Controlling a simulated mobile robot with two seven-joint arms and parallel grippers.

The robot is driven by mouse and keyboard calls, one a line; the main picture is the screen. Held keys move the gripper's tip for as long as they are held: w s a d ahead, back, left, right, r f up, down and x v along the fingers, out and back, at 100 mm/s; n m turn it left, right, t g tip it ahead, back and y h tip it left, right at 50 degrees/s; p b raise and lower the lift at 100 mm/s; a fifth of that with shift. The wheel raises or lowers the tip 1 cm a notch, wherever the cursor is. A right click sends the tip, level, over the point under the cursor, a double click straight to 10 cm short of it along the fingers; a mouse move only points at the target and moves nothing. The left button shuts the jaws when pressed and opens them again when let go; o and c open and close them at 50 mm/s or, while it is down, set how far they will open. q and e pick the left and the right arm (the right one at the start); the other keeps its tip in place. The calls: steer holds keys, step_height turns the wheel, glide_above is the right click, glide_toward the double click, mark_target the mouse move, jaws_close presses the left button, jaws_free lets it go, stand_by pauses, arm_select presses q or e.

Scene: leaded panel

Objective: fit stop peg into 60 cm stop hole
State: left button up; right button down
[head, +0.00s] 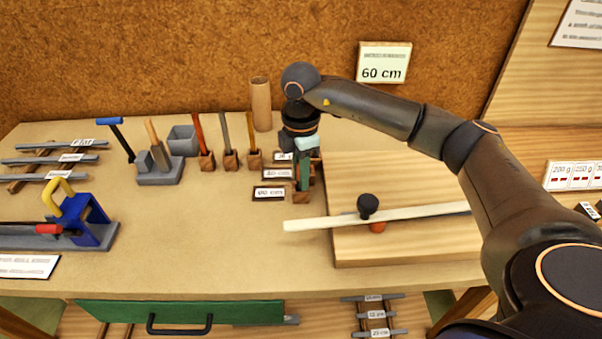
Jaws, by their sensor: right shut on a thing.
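My right gripper (304,182) points down at the right end of the workbench, beside a column of small labels. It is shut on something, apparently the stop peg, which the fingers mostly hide. The nearest label (269,193) lies just left of the fingertips; its print is too small to read surely. More labels (277,173) lie behind it. The stop holes are hidden by the gripper, and I cannot tell whether the peg touches one. A wall sign (384,63) reads 60 cm. My left gripper is not in view.
A long pale strip (410,214) with a black knob (368,205) lies on a raised board (420,240), close in front of the gripper. Upright tools in wooden blocks (230,160) and a cardboard tube (261,104) stand left and behind. The bench's middle front is clear.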

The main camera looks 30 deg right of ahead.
steer(key=shift+f, duration=0.2)
steer(key=c, duration=0.8)
jaws_free()
steer(key=shift+o, duration=0.2)
steer(key=shift+r, duration=0.1)
steer(key=shift+r, duration=0.25)
step_height(320, 180, up, 12)
steer(key=shift+f, duration=0.1)
